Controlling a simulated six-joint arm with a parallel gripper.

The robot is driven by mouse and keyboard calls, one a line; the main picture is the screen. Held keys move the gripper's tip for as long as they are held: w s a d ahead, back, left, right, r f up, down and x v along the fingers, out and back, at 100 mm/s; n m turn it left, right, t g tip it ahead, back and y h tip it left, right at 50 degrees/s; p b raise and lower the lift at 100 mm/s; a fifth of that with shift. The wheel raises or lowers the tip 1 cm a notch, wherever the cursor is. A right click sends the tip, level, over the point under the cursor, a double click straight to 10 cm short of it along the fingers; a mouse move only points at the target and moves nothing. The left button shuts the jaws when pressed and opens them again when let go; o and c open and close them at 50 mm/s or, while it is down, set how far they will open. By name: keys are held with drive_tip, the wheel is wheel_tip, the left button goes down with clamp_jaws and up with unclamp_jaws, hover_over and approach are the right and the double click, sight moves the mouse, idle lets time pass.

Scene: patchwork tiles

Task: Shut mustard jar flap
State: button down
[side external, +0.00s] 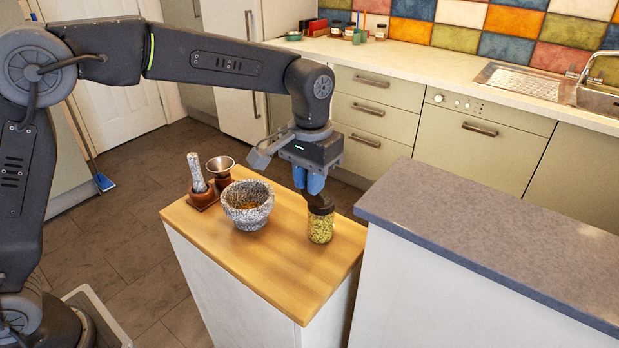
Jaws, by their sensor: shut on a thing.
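The mustard jar (320,225) is a small glass jar of yellow-green contents with a dark lid. It stands upright near the right side of the wooden worktop (285,275). My gripper (311,188), with blue fingers, points down just above the jar's lid. It is shut on a dark piece at the top of the jar, which looks like the flap (315,200). The fingers partly hide this piece, so I cannot tell its exact angle.
A granite mortar (247,207) stands left of the jar. Behind it are a pestle (196,173) in a wooden holder and a metal funnel-like cup (220,165). A higher grey counter (500,235) is close on the right. The worktop's front is clear.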

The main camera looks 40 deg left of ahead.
drive_tip(key=shift+w+g, duration=1.15)
drive_tip(key=shift+g, duration=0.55)
drive_tip(key=shift+w+f+g, duration=0.2)
drive_tip(key=shift+w+g, duration=0.45)
drive_tip(key=shift+g, duration=0.45)
drive_tip(key=c, duration=1)
unclamp_jaws()
drive_tip(key=shift+c, duration=0.2)
drive_tip(key=shift+r, duration=0.1)
